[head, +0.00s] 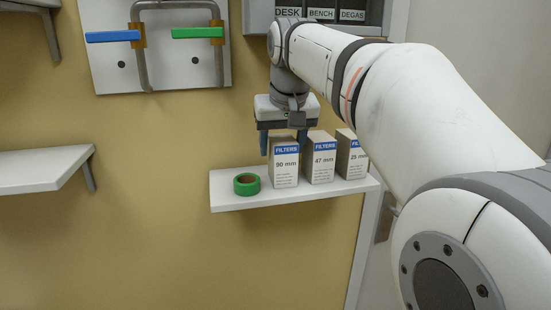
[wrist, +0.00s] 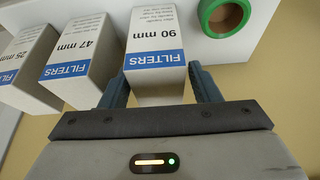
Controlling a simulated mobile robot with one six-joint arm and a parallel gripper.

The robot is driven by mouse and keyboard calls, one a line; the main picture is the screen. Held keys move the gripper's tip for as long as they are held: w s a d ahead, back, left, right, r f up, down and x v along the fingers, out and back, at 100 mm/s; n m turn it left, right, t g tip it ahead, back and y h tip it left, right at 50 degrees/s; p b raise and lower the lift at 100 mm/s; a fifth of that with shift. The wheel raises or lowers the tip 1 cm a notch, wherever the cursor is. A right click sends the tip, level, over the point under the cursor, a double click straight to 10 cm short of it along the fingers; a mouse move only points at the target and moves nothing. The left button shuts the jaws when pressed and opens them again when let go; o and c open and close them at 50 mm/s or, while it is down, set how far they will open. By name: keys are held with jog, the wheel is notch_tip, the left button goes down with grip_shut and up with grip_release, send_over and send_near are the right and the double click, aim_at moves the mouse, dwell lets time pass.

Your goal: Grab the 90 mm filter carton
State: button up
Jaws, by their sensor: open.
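The 90 mm filter carton (head: 284,167) is a grey-white box with a blue FILTERS band, upright on a white wall shelf (head: 240,202). It is the leftmost of three cartons in the head view. In the wrist view the carton (wrist: 156,50) appears upside down, between the two blue fingers. My gripper (head: 283,145) is open above the shelf, pointing down, with one finger at each side of the carton's upper part. The fingers (wrist: 160,85) show on both sides in the wrist view. I cannot tell whether either finger touches the carton.
The 47 mm carton (head: 320,160) stands close on the right, with the 25 mm carton (head: 352,157) beyond it. A green tape roll (head: 246,184) lies to the left. Above are pipes with a blue handle (head: 113,36) and a green handle (head: 197,32). Another shelf (head: 42,169) is at left.

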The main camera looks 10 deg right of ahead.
jog(key=x, duration=0.3)
jog(key=shift+d+f, duration=0.15)
jog(key=shift+f, duration=0.15)
jog(key=c, duration=0.7)
jog(key=shift+c, duration=0.4)
jog(key=shift+r, duration=0.15)
